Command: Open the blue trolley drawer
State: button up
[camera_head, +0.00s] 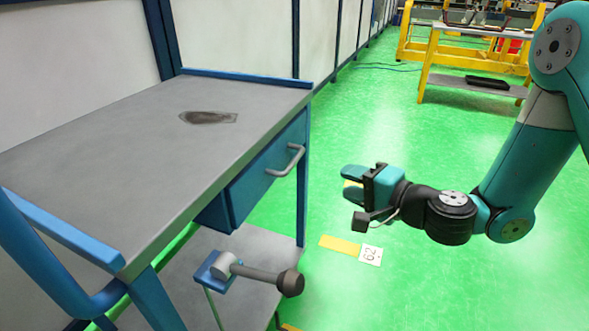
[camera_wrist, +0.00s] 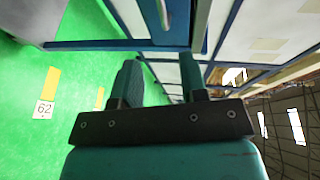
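The blue trolley (camera_head: 120,160) with a grey top stands at the left in the head view. Its blue drawer (camera_head: 250,187) sits under the top, its front about level with the top's edge, and looks shut. A grey bar handle (camera_head: 287,162) is on the drawer front. My gripper (camera_head: 349,182) is to the right of the handle and a little lower in the picture, apart from it, fingers towards the trolley. In the wrist view, my gripper (camera_wrist: 159,68) has its two fingers apart with nothing between them. The handle (camera_wrist: 163,14) shows near the top edge there.
A dark flat patch (camera_head: 208,117) lies on the trolley top. A grey part with a dark round knob (camera_head: 290,283) juts out below the drawer. Green floor with a "62" marker (camera_head: 370,255) is clear beside the trolley. A yellow workbench (camera_head: 425,65) stands far behind.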

aim_at(294, 159)
jog(key=p+x, duration=0.3)
jog(key=x, duration=1.3)
jog(key=shift+a+f+p, duration=0.1)
jog(key=shift+a+p, duration=0.1)
jog(key=shift+p, duration=0.1)
grip_shut()
